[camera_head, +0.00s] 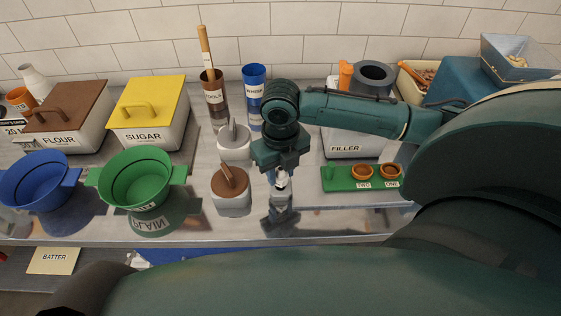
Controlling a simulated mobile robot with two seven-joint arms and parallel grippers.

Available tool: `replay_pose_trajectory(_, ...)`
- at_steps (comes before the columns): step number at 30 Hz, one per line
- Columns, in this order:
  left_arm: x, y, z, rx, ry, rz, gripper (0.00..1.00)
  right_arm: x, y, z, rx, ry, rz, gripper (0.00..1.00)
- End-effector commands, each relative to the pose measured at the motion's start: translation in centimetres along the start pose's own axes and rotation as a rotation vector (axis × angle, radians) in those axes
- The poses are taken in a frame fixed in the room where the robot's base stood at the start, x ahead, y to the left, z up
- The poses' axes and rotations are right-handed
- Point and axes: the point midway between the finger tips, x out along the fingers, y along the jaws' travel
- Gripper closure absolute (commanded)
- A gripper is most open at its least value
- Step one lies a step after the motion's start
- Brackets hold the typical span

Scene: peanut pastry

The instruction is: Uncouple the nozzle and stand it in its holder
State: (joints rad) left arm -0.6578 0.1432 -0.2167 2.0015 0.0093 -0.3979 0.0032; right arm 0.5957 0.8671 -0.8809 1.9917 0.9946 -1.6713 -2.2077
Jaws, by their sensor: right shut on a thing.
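My right gripper (281,164) points down over the metal counter, in front of the filler. It is shut on a small silver-white piece, which looks like the nozzle (283,181); the fingers hide much of it. The piece appears to be above the counter, with a reflection below. To the right is a green holder (345,184) with two orange ring-shaped seats labelled TWO and ONE, and a green post at its left end. The filler (352,149), a pale box with a FILLER label, stands behind the holder, partly hidden by my right arm. My left gripper is not in view.
Green (135,178) and blue (40,183) bowls are farther left. A tool cup (216,100) and blue cups (254,75) stand behind. The front counter strip is mostly clear.

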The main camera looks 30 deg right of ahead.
Motion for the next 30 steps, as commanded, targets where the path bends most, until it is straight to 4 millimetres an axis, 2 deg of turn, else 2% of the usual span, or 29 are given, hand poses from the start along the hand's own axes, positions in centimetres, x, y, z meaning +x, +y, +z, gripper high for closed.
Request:
replay_pose_trajectory(29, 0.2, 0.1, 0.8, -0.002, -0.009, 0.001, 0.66, 2.5, 0.0, 0.0, 0.0, 0.0, 0.001, 0.98)
replay_pose_trajectory(30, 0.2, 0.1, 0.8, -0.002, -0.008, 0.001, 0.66, 2.5, 0.0, 0.0, 0.0, -0.001, 0.001, 0.67)
